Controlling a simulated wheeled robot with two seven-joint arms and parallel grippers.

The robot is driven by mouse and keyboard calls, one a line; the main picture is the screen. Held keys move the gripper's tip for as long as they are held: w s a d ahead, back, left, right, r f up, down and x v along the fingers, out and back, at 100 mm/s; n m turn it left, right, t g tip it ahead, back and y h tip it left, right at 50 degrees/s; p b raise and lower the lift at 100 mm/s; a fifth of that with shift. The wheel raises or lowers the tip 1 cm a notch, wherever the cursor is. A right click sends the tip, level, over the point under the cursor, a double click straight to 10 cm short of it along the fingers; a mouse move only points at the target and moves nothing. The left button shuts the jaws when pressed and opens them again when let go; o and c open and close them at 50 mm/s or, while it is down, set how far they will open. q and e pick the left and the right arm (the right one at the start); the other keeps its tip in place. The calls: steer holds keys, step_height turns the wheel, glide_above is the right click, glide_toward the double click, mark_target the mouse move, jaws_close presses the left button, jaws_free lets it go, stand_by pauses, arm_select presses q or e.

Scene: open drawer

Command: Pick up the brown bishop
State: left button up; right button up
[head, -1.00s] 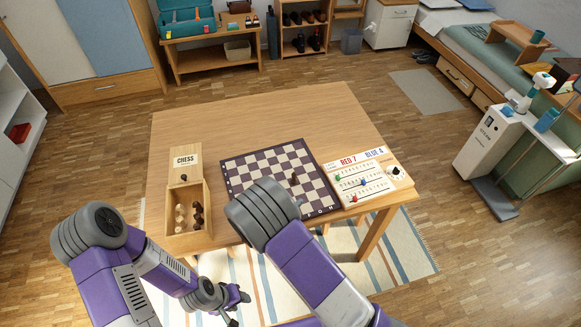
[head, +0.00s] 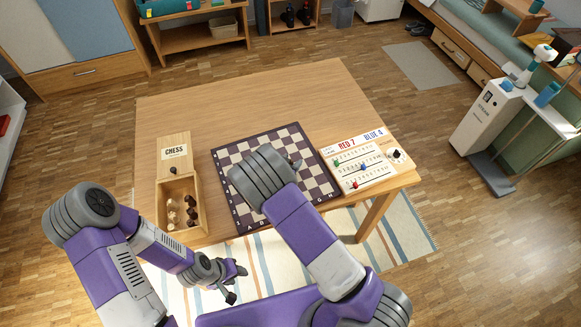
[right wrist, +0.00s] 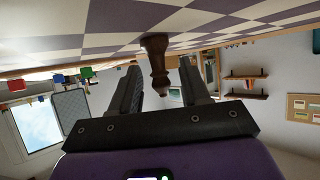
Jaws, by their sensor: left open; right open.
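The brown bishop (right wrist: 156,62) stands on the checkered chess board (head: 232,165). In the right wrist view, which is upside down, it shows between the two fingers of my right gripper (right wrist: 161,72). These fingers are apart, and I cannot see them touching the piece. In the head view, my right forearm covers most of that gripper and the piece. My left gripper (head: 238,284) is open and empty, low in front of the table, away from the board.
A wooden chess box (head: 163,212) with several light and dark pieces stands left of the board on the table (head: 300,95). A score board (head: 357,150) with coloured beads and a dark knob lies to the right. The table's back is clear.

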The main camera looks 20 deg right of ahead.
steer(key=shift+w, duration=0.1)
steer(key=shift+c, duration=0.4)
jaws_close()
steer(key=shift+r, duration=0.15)
